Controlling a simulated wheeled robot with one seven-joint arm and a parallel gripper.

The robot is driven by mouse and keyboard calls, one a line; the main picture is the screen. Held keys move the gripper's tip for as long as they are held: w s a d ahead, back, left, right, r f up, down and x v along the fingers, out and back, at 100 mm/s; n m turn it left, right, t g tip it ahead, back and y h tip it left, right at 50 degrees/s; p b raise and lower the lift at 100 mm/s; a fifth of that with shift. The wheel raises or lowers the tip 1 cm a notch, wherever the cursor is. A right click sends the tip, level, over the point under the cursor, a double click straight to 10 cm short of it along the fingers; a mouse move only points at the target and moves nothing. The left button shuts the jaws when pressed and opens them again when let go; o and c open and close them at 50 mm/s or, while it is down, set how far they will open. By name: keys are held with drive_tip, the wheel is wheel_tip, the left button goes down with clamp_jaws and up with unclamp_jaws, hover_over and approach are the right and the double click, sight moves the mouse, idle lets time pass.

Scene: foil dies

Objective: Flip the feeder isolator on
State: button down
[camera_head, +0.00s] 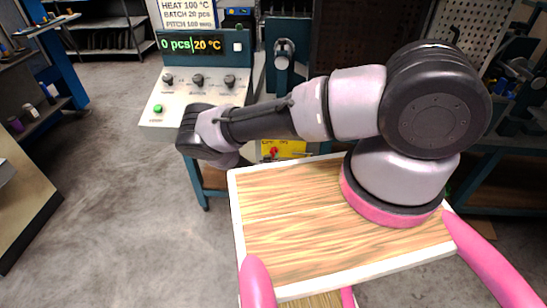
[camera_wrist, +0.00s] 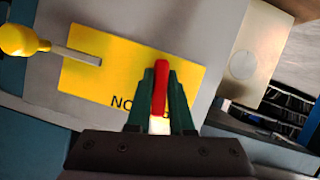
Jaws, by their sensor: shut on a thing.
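A red handle (camera_wrist: 161,70) stands in front of a yellow label plate (camera_wrist: 100,70) in the wrist view. My gripper (camera_wrist: 160,88) has its two green fingers closed on the red handle from both sides. The plate's dark lettering is partly hidden by the fingers; only "NO" reads clearly. In the head view the yellow plate (camera_head: 290,147) shows below my arm, on the front of the machine. My gripper is hidden in that view. I cannot read from these frames whether the isolator is on or off.
A yellow ball knob (camera_wrist: 20,40) on a grey stem sits left of the handle. A control panel (camera_head: 190,97) with several dark knobs, a green button and a display reading "0 pcs 20 °C" stands at the back. Grey floor (camera_head: 110,210) is clear at left.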

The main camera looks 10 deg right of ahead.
drive_tip(key=shift+m+y, duration=0.7)
drive_tip(key=shift+m, duration=0.1)
drive_tip(key=c, duration=0.8)
unclamp_jaws()
drive_tip(key=shift+s, duration=0.15)
drive_tip(key=v, duration=1)
drive_tip(key=shift+s, duration=0.35)
